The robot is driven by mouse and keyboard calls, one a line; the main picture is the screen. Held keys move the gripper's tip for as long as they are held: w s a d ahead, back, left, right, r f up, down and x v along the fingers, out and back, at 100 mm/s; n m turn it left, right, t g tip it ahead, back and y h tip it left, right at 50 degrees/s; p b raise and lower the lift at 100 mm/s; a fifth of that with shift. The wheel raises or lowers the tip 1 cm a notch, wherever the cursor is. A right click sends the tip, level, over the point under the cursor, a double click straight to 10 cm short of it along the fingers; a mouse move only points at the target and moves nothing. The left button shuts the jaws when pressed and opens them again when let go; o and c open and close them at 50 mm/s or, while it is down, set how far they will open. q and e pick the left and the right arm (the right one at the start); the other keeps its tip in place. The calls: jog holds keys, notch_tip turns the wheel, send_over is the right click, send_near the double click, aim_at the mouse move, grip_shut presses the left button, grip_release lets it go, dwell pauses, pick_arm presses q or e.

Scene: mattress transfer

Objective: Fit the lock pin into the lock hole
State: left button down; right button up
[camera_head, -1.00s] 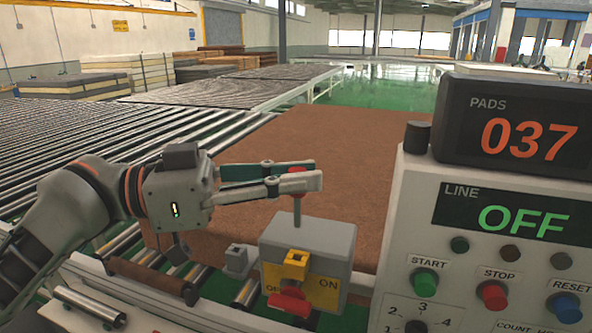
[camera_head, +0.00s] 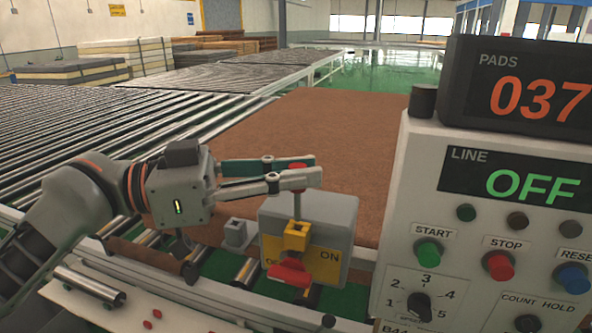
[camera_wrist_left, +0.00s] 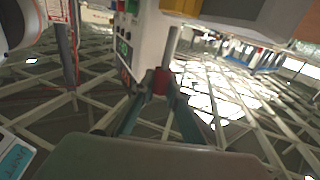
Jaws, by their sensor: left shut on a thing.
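The lock pin has a red head and a thin grey shaft (camera_head: 297,203). My left gripper (camera_head: 299,172) is shut on its red head and holds it upright. The yellow lock block (camera_head: 296,237) sits on the front of a grey switch box (camera_head: 335,214), above a red handle (camera_head: 288,273). The shaft's lower end appears at the top of the yellow block; I cannot tell whether it touches or enters the hole, which is hidden. In the left wrist view the red head (camera_wrist_left: 160,82) is between the fingers, and the shaft points towards the yellow block (camera_wrist_left: 182,6). My right gripper is not in view.
A control panel (camera_head: 480,235) with buttons and a dial stands close on the right. A brown pad (camera_head: 330,130) lies behind the switch box. A small grey block (camera_head: 236,234) stands left of the box. Roller conveyors (camera_head: 80,130) fill the left.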

aim_at(288, 228)
pick_arm(q)
jog(key=shift+p, duration=0.55)
dwell(1.3)
jog(key=shift+f+b, duration=0.75)
jog(key=shift+f, duration=0.45)
jog(key=shift+f+b, duration=1.25)
jog(key=shift+f, duration=0.7)
jog(key=c, duration=1.9)
grip_release()
jog(key=shift+a+f, duration=0.1)
jog(key=shift+a, duration=0.5)
jog(key=v, duration=1.1)
jog(key=shift+s+d, duration=0.1)
